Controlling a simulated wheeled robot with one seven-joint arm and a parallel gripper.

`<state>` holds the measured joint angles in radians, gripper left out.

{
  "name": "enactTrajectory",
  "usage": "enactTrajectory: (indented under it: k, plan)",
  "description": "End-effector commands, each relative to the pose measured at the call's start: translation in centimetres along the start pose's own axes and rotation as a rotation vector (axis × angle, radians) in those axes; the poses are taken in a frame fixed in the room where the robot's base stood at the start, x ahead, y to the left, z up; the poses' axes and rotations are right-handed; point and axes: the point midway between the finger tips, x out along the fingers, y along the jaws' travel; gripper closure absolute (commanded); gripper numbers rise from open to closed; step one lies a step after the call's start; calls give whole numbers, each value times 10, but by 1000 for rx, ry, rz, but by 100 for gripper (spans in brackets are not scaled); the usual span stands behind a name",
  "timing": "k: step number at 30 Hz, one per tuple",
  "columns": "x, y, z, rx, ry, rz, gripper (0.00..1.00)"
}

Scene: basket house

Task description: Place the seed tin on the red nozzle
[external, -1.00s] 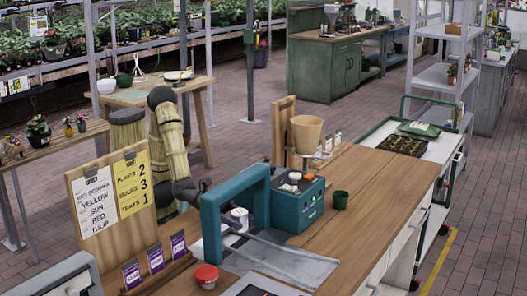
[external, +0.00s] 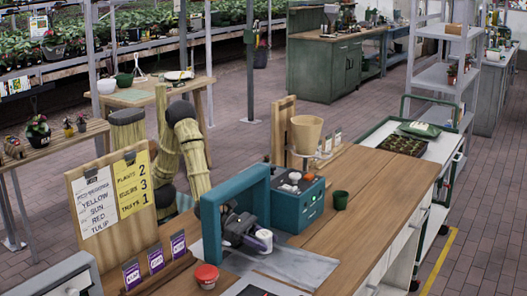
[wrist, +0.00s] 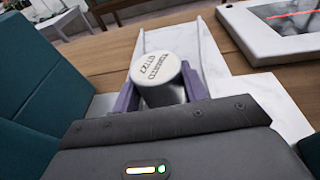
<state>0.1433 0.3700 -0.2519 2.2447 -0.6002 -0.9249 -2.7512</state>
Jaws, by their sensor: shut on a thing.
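My gripper (external: 248,236) is shut on the seed tin (external: 262,241), a small white cylinder, and holds it tilted in front of the teal arch (external: 212,228). In the wrist view, the purple fingers (wrist: 160,92) sit on either side of the tin (wrist: 158,72), whose end shows dark printed text. My wrist reaches through the arch opening. A small orange-red part (external: 308,177) shows on top of the teal machine (external: 298,202), too small to identify.
Teal walls (wrist: 28,70) stand close on the left and right of my wrist. A pale marble-like sheet (external: 300,262) lies beneath. A red-lidded jar (external: 206,275), a white-framed panel with a red line (wrist: 285,25) and a green cup (external: 340,200) are nearby. The right bench is mostly clear.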

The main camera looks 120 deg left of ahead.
Motion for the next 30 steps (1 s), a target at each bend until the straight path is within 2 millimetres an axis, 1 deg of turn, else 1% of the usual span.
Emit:
enactTrajectory:
  k: [2,14,15,17,18,26,30]
  plan:
    - [3,0,-2,0,-1,-1,83]
    - [4,0,-5,-1,-2,-1,83]
    - [3,0,-4,0,-2,-1,49]
    - [3,0,-4,0,-2,-1,37]
    - [3,0,-4,0,-2,-1,35]
    - [3,0,-3,0,-1,-1,35]
    - [2,-1,0,0,-1,-1,35]
